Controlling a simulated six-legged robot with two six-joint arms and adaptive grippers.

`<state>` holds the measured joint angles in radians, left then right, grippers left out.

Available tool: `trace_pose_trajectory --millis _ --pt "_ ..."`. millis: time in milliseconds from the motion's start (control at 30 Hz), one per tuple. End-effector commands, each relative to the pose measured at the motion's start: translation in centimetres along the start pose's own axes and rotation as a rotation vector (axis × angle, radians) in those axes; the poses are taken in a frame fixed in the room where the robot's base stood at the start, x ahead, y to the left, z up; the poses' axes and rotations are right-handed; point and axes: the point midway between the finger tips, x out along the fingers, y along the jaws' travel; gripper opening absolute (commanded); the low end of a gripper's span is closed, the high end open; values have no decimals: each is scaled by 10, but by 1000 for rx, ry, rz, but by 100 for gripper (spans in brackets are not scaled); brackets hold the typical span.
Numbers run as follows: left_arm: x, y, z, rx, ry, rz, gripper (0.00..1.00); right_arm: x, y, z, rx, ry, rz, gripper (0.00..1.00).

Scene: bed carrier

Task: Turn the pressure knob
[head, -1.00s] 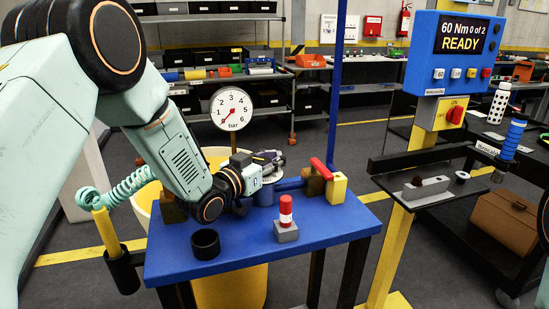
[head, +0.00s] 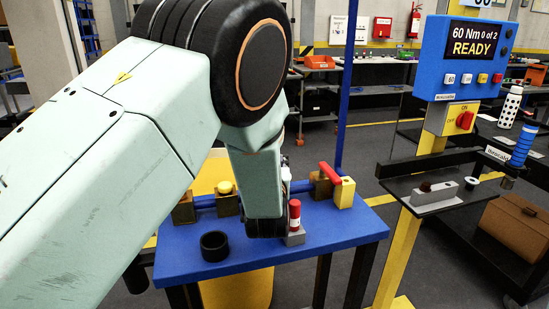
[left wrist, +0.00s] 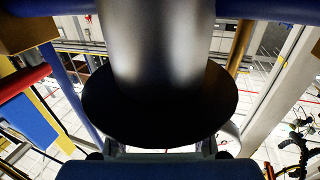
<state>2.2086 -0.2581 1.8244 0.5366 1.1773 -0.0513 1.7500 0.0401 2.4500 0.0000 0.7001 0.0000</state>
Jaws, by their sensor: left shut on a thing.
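In the left wrist view a grey metal cylinder (left wrist: 160,40) with a broad black disc (left wrist: 160,115) fills the middle, very close to the camera. My left gripper (left wrist: 150,152) is at the bottom of that view, shut at the black disc; its finger contact is mostly hidden. I cannot tell for certain whether this disc is the pressure knob. In the head view my left arm covers the gauge and the middle of the blue table (head: 330,235), and the gripper is hidden behind it. My right gripper is not in view.
On the table are a black ring-shaped cup (head: 214,246), a red-and-white cylinder (head: 294,215) close beside my wrist, a yellow-capped fitting (head: 225,187) and a red-handled valve (head: 331,174). A blue READY panel (head: 460,55) and a dark shelf (head: 400,183) stand at right.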

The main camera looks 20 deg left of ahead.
Motion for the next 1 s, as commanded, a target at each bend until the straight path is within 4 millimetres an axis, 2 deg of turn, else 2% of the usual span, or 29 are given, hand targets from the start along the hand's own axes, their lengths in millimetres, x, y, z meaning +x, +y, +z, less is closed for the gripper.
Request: trace_pose_trajectory --millis 633,667,900,1000 --pt "-1 -2 2 2 -5 -41 0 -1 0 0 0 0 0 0" --pt "-1 -2 2 2 -5 -41 26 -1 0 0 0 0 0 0" --pt "0 -2 1 1 -3 -41 46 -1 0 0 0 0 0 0" --pt "0 -2 1 0 -2 -40 48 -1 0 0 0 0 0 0"
